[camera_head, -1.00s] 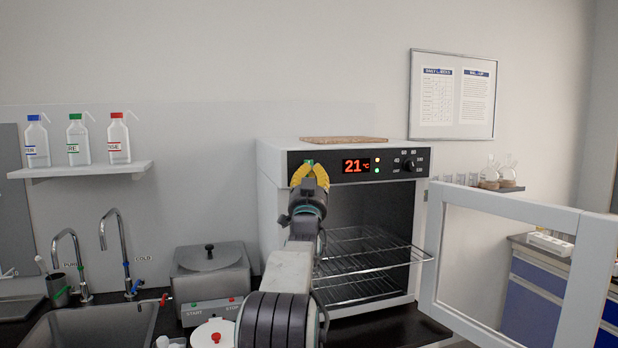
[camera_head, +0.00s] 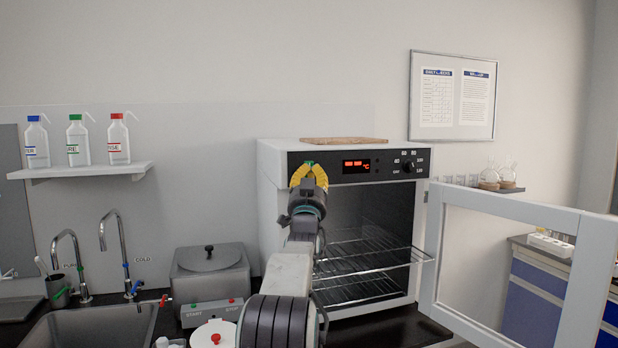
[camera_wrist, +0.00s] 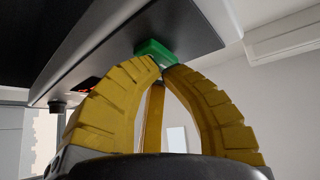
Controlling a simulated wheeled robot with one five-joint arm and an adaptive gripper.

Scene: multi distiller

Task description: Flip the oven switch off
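The oven (camera_head: 285,235) stands on the counter with its door open to the right. Its green switch (camera_wrist: 155,50) is at the left end of the black control panel; in the head view only a bit of green (camera_head: 309,163) shows above my fingertips. My gripper (camera_head: 309,168) has its yellow fingers drawn together, tips nearly meeting at the switch. In the wrist view the fingertips (camera_wrist: 165,66) are against or just below the switch, with nothing held between them. The oven display (camera_head: 356,166) shows red dashes, and the small lights beside it are dark.
The open glass oven door (camera_head: 436,250) juts out to the right. Wire racks (camera_head: 370,255) stick out of the oven. A lidded steel bath (camera_head: 210,272) and a sink with taps are at the left. A wooden board (camera_head: 345,140) lies on top of the oven.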

